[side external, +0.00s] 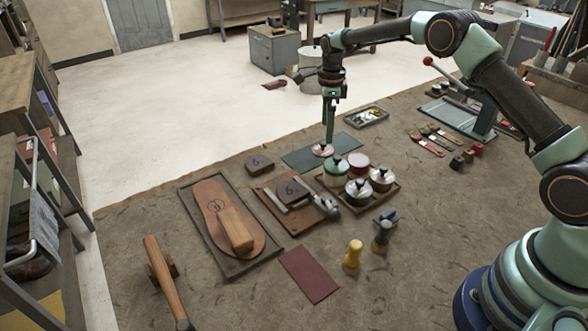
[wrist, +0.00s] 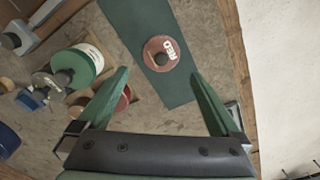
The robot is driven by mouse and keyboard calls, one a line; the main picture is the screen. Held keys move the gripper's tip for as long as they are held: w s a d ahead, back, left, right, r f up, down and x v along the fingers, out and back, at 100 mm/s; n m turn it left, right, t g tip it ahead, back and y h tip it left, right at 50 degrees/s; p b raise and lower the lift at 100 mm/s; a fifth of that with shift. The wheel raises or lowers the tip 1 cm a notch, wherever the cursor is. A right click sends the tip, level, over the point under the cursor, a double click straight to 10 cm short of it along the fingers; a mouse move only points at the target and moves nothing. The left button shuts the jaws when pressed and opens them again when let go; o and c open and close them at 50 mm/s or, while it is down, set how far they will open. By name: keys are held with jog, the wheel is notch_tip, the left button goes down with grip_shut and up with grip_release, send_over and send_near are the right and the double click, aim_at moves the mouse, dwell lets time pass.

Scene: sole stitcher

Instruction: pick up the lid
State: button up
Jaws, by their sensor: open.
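The lid is a round reddish disc with a dark knob and pale lettering. It lies flat on a green mat (wrist: 125,15), and in the wrist view the lid (wrist: 174,45) is just beyond the fingertips, roughly centred between them. My gripper (wrist: 160,74) is open, with two green fingers spread and nothing between them. In the side external view my gripper (side external: 329,138) points down at the lid (side external: 318,152) on the mat (side external: 300,160).
A dark block (side external: 260,165) lies left of the mat.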

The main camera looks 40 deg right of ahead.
aim_at(324, 143)
jog(key=shift+w+a+f, duration=0.1)
jog(key=shift+f, duration=1.35)
jog(key=shift+w+a+f, duration=0.1)
jog(key=shift+f, duration=1.35)
jog(key=c, duration=1.2)
